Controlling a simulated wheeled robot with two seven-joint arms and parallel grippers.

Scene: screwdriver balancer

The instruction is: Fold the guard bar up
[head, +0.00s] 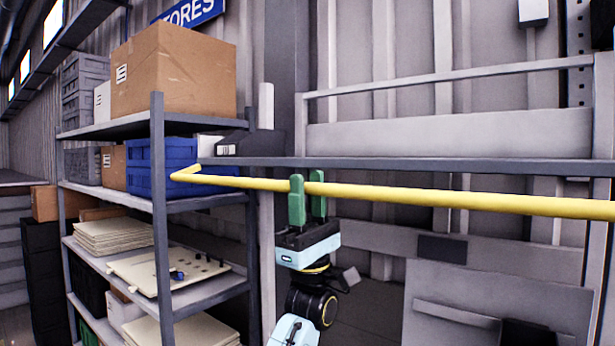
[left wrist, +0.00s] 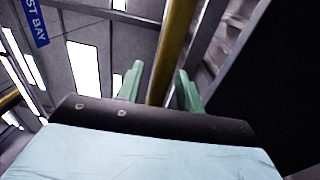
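The yellow guard bar (head: 430,198) runs nearly level across the head view, from a bent end at the left to the right edge. My left gripper (head: 308,192) is upright below it, with its green fingers pointing up. One finger is in front of the bar and the other behind it. In the left wrist view the bar (left wrist: 174,50) passes between the two spread fingers (left wrist: 159,90), with a gap visible on each side. The left gripper is open around the bar, not closed on it. My right gripper is in neither view.
A grey shelf rack (head: 158,220) stands at the left with a cardboard box (head: 175,75), a blue bin (head: 150,165) and stacked panels. A grey rail (head: 420,165) runs just above and behind the bar. Grey panels stand behind at the lower right.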

